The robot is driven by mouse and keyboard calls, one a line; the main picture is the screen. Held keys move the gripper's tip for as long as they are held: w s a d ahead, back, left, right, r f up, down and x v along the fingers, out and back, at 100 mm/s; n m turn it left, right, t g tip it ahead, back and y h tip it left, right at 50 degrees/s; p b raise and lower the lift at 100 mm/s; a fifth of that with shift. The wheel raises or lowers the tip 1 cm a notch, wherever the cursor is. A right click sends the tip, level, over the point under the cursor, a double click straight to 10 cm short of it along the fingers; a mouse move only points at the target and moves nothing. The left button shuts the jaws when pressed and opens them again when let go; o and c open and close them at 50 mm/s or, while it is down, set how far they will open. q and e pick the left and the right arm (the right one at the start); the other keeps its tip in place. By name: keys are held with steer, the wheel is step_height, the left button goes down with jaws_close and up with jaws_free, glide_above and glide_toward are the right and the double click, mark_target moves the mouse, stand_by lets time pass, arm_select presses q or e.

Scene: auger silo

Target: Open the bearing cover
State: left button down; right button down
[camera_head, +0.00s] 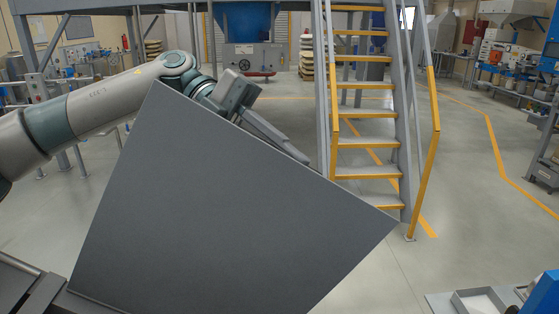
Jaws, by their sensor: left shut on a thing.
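The bearing cover (220,210) is a large flat grey panel that fills the lower middle of the head view. It stands raised and tilted, with its lower left edge by a grey frame. My left gripper (300,155) reaches over from the left behind the panel's upper edge. It is shut on the cover near that edge, and its fingertips are partly hidden by the panel. What lies behind the panel is hidden. My right gripper does not show.
A staircase with yellow-edged treads (365,142) and yellow handrails stands behind the panel to the right. A tray (480,301) and a blue part (543,295) sit at the lower right. Open grey floor (480,210) with yellow lines lies right of the stairs.

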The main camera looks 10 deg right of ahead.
arm_select(q)
steer(key=shift+s+f, duration=0.1)
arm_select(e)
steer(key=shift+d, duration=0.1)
arm_select(q)
steer(key=c, duration=1.6)
jaws_free()
steer(key=shift+o, duration=0.3)
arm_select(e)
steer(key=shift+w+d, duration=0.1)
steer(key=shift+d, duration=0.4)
arm_select(q)
steer(key=shift+w+a+r+p, duration=0.4)
steer(key=shift+w+r+p, duration=0.05)
steer(key=shift+r+p, duration=0.1)
steer(key=p+v, duration=0.6)
steer(key=v, duration=0.4)
steer(key=shift+w+a, duration=0.15)
steer(key=shift+a, duration=0.05)
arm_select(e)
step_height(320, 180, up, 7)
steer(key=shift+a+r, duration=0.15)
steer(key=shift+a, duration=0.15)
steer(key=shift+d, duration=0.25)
